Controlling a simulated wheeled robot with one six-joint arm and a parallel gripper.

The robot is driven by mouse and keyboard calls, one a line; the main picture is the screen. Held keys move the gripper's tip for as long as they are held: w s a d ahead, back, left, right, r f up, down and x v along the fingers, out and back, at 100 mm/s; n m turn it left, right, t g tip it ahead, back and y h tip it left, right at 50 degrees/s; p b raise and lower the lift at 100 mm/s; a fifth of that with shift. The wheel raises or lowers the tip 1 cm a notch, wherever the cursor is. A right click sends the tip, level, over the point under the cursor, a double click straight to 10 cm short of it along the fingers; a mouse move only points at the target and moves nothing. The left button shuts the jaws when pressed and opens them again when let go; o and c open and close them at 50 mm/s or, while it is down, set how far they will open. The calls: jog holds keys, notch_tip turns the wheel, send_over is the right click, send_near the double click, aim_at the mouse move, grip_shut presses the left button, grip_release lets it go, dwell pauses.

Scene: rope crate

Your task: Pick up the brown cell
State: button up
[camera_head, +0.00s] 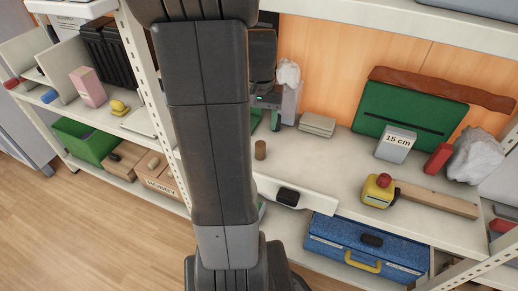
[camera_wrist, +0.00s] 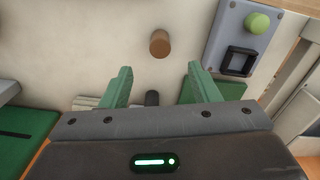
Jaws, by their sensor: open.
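The brown cell (camera_head: 260,150) is a small brown cylinder standing on the pale shelf board, just right of my arm in the head view. In the wrist view the brown cell (camera_wrist: 160,43) shows beyond the fingertips, roughly midway between them. My gripper (camera_wrist: 155,82) has two green fingers, spread apart with nothing between them. The cell is apart from both fingers. In the head view my arm hides most of the gripper.
A grey panel (camera_wrist: 231,40) with a green knob and a black square frame is right of the cell in the wrist view. In the head view, a grey box (camera_head: 317,125), a "15 cm" block (camera_head: 396,144) and a yellow object with a red top (camera_head: 377,191) stand further right.

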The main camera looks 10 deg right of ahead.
aim_at(260, 144)
jog(key=f+b, duration=0.1)
jog(key=f, duration=0.4)
jog(key=f+b, duration=0.1)
jog(key=f, duration=0.5)
jog(key=shift+w+d+f+b, duration=0.1)
jog(key=shift+w+f+b, duration=0.1)
jog(key=shift+b, duration=0.15)
